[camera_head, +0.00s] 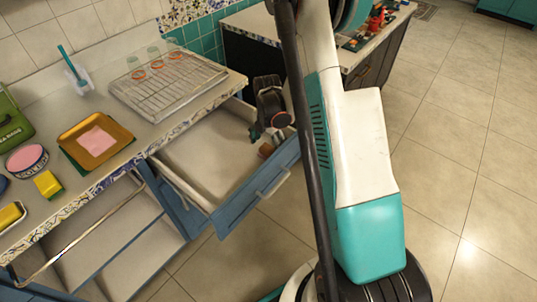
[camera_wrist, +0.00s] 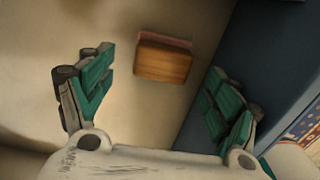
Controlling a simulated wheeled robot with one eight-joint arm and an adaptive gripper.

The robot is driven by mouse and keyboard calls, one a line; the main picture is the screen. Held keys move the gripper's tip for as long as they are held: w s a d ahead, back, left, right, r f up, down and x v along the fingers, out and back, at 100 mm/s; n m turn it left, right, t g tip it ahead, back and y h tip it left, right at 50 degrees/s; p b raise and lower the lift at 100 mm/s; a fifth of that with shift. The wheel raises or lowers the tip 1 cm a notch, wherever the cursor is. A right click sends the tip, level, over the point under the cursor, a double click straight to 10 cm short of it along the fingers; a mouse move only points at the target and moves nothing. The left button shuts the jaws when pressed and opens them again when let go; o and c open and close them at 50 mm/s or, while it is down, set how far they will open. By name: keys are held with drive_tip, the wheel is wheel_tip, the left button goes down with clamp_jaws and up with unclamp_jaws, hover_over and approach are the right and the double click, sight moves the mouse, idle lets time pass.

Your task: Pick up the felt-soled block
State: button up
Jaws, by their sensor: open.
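The felt-soled block (camera_wrist: 163,63) shows in the wrist view as a small wooden block with a pinkish layer along its far edge. It lies on the pale drawer floor, near the drawer's blue wall. In the head view the block (camera_head: 266,150) is a small brown shape inside the open drawer (camera_head: 228,212), partly hidden by my gripper. My gripper (camera_wrist: 150,95) is open, with its green-padded fingers wide apart on either side of the block's position in the picture. Nothing is between the fingers in their grip. In the head view my gripper (camera_head: 268,130) is over the drawer's right part.
The drawer's blue walls stand close to the block. The drawer's left part is clear.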

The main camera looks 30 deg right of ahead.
sight(268, 149)
wheel_tip(268, 149, down, 4)
drive_tip(key=shift+r+b, duration=0.15)
drive_tip(key=shift+b, duration=0.6)
drive_tip(key=shift+s, duration=0.1)
drive_tip(key=c, duration=1.2)
drive_tip(key=shift+r, duration=0.2)
drive_tip(key=shift+c, duration=0.2)
wheel_tip(268, 149, up, 20)
drive_tip(key=p, duration=0.7)
drive_tip(key=shift+p, duration=0.3)
drive_tip(key=shift+f, duration=0.1)
drive_tip(key=o, duration=0.6)
drive_tip(key=shift+c, duration=0.2)
drive_tip(key=c, duration=0.3)
